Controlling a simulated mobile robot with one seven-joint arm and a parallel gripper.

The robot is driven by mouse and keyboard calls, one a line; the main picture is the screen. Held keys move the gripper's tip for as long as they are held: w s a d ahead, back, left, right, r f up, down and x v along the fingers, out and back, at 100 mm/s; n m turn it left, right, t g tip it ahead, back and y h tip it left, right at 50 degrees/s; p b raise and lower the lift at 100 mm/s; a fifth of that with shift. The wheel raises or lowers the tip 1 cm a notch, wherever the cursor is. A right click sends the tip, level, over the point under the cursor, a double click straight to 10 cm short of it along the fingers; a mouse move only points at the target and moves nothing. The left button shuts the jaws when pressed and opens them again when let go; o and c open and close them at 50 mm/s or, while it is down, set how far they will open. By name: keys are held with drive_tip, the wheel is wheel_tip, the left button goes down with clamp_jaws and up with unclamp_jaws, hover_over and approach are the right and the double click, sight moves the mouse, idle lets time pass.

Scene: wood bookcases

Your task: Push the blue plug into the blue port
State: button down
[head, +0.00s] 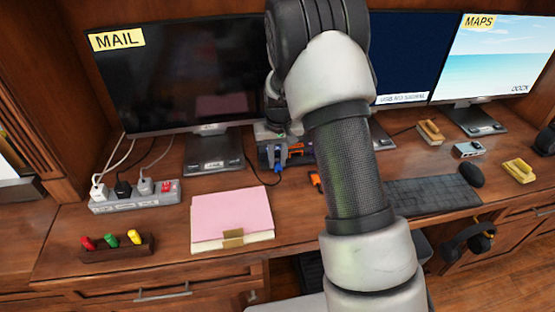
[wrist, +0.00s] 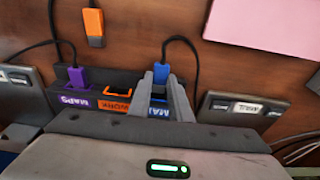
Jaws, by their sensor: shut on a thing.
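The blue plug (wrist: 161,71) is between the tips of my gripper (wrist: 160,78) in the wrist view, with its black cable trailing away behind it. My gripper is shut on it. The blue port (wrist: 158,92), beside a blue label, shows between the fingers on a dark dock (wrist: 95,82). The plug is at the dock's edge by this port; I cannot tell whether its tip is inside. The head view shows the blue plug (head: 279,168) below my gripper (head: 280,152), whose tips are small there.
A purple plug (wrist: 76,78) stands at the dock's MAPS place, with an empty orange port (wrist: 116,88) beside it. A loose orange plug (wrist: 94,27) lies on the desk. A pink notepad (head: 232,213) and a keyboard (head: 432,194) flank my arm. Monitor bases stand close by.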

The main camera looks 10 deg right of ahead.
sight(277, 165)
drive_tip(key=shift+w, duration=0.2)
drive_tip(key=shift+w, duration=0.3)
drive_tip(key=shift+w, duration=0.75)
drive_tip(key=c, duration=1.5)
unclamp_jaws()
drive_tip(key=shift+c, duration=0.2)
drive_tip(key=shift+w+r, duration=0.1)
drive_tip(key=shift+r, duration=0.05)
drive_tip(key=shift+d+r, duration=0.1)
drive_tip(key=shift+r, duration=0.1)
wheel_tip(277, 165, up, 16)
drive_tip(key=s+p, duration=0.3)
drive_tip(key=shift+r, duration=0.25)
drive_tip(key=shift+c, duration=0.2)
